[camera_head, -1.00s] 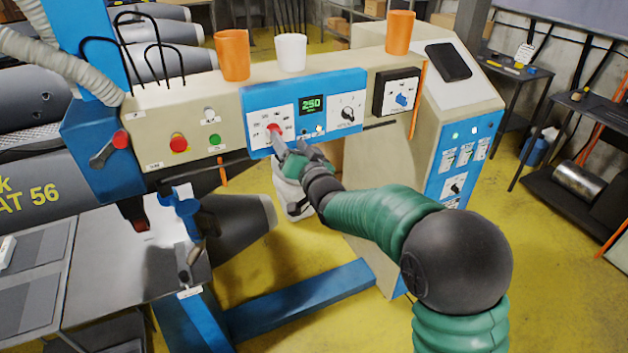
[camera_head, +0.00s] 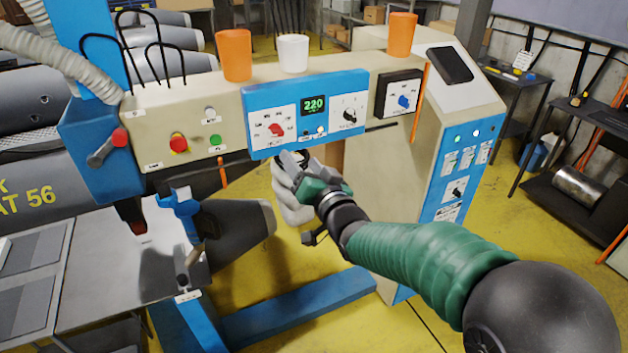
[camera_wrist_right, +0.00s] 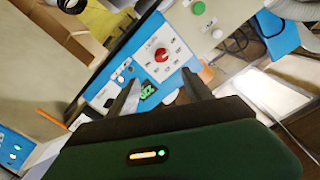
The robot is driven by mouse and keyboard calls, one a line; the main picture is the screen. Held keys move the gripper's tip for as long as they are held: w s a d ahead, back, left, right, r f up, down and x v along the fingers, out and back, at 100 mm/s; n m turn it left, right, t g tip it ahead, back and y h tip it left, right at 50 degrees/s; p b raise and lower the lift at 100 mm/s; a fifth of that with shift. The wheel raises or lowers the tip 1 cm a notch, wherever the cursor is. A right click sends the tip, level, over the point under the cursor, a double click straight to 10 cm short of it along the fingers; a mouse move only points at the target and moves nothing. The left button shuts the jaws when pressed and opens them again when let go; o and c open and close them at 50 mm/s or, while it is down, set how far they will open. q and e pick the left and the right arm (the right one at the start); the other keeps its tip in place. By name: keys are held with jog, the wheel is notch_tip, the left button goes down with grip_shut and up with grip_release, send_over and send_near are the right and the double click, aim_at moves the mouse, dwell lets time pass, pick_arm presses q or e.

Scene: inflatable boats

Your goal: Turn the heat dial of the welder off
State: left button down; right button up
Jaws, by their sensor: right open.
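The welder's blue control panel (camera_head: 305,112) carries a red dial (camera_head: 276,130) on a white plate at its left. A green display (camera_head: 314,105) reads 220, and a black dial (camera_head: 349,115) sits at the right. The red dial also shows in the right wrist view (camera_wrist_right: 162,55), beyond the fingertips. My right gripper (camera_head: 291,158) is just below the panel's lower edge, apart from the red dial. Its two fingers stand apart and empty in the right wrist view (camera_wrist_right: 160,88). The dial markings are too small to read. My left gripper is not in view.
Two orange cups (camera_head: 234,55) (camera_head: 401,35) and a white cup (camera_head: 293,53) stand on top of the beam. A blue dial (camera_head: 404,101) is on a black box at the right. Red and green buttons (camera_head: 178,143) (camera_head: 215,140) are at the left.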

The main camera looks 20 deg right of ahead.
jog(key=s, duration=0.6)
dwell(0.3)
jog(key=shift+b, duration=0.4)
